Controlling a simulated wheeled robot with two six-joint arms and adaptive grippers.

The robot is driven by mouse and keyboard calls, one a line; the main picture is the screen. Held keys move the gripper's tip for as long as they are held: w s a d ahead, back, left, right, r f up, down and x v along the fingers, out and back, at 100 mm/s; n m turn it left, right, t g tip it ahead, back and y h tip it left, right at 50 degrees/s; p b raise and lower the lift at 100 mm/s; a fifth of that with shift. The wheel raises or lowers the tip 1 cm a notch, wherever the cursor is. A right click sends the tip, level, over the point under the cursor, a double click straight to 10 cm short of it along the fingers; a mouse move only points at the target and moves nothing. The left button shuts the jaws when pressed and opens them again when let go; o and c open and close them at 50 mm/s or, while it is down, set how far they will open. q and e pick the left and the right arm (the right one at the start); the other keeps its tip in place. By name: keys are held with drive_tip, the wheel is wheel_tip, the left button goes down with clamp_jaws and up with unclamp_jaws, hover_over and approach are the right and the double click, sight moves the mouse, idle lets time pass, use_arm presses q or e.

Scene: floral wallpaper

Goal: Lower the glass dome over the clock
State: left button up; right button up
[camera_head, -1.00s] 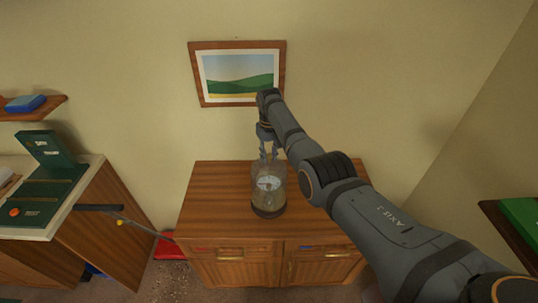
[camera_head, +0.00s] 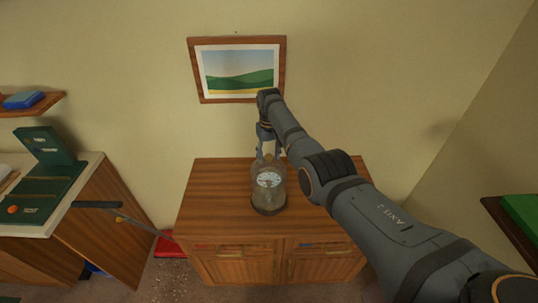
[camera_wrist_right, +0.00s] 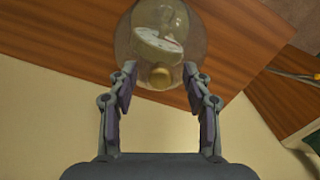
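The glass dome (camera_head: 281,192) stands upright around the clock (camera_head: 269,179) on the wooden cabinet. Its lower rim is at the dark round base (camera_head: 269,210); I cannot tell for sure whether it sits fully down. My right gripper (camera_head: 267,152) is just above the dome's top. In the right wrist view the right gripper (camera_wrist_right: 160,70) has its fingers spread, with the brass-coloured knob (camera_wrist_right: 160,77) between the tips and clear gaps on both sides. The clock's white face (camera_wrist_right: 157,47) shows through the glass. My left gripper is not in view.
The wooden cabinet top (camera_head: 220,180) is clear around the dome. A framed picture (camera_head: 238,70) hangs on the wall behind my right arm. A counter at the left holds a green box (camera_head: 45,190).

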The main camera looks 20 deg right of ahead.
wheel_tip(320, 180, up, 12)
idle(0.6)
